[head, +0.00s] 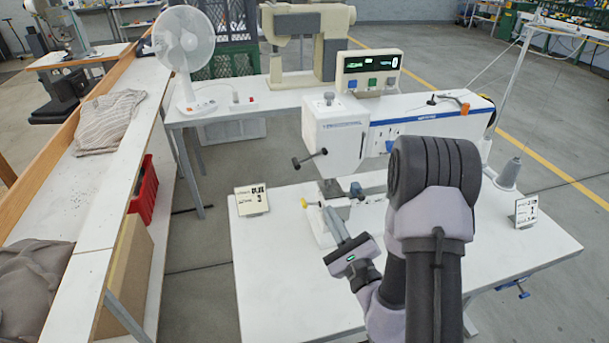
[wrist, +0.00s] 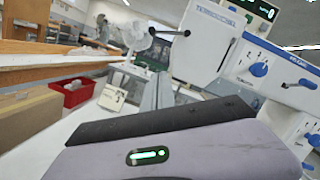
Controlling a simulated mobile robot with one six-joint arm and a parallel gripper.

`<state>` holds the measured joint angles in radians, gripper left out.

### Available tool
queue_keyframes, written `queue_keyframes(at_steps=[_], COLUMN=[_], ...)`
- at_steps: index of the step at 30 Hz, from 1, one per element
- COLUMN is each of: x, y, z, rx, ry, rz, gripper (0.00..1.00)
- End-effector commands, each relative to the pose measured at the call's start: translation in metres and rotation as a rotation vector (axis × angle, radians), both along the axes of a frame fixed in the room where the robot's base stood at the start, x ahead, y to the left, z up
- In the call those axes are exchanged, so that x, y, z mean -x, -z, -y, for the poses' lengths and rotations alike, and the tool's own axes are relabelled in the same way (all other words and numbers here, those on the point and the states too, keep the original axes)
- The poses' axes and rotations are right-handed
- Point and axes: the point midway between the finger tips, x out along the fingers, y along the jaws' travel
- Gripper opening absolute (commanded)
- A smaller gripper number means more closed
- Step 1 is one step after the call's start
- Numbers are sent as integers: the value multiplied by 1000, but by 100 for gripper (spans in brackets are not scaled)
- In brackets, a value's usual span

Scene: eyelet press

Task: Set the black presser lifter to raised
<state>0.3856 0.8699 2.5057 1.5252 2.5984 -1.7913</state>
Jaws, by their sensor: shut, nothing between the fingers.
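The black presser lifter (head: 310,158) is a short dark lever with a knob at its end. It sticks out from the left side of the white machine head (head: 340,135), and in the head view its knob end slopes down to the left. In the wrist view the lifter (wrist: 170,32) runs nearly level to the left at the upper middle. My gripper (head: 333,215) is shut and empty. It is below the lifter and a little right of it, beside the lower part of the machine and apart from the lever. The wrist view mostly shows my gripper's body in front.
A display box (head: 370,72) sits on top of the machine. A small card stand (head: 252,199) is on the white table (head: 270,290) at left, another (head: 526,208) at right. A thread cone (head: 508,172) stands at the right. A fan (head: 184,45) is behind. The table's front left is clear.

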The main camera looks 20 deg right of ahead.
Motion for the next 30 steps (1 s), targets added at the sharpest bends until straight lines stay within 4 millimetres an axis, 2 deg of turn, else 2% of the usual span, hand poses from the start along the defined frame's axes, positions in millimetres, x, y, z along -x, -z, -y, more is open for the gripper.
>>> queue_keyframes(at_steps=[6,10,22,30], x=[-1,-14,-97,-98], y=[-2,-7,-24,-52], z=[-1,-4,-16,-35], rx=[0,1,0,-1], ry=[-5,-8,-9,-8], rz=[2,3,5,2], gripper=[0,0,0,0])
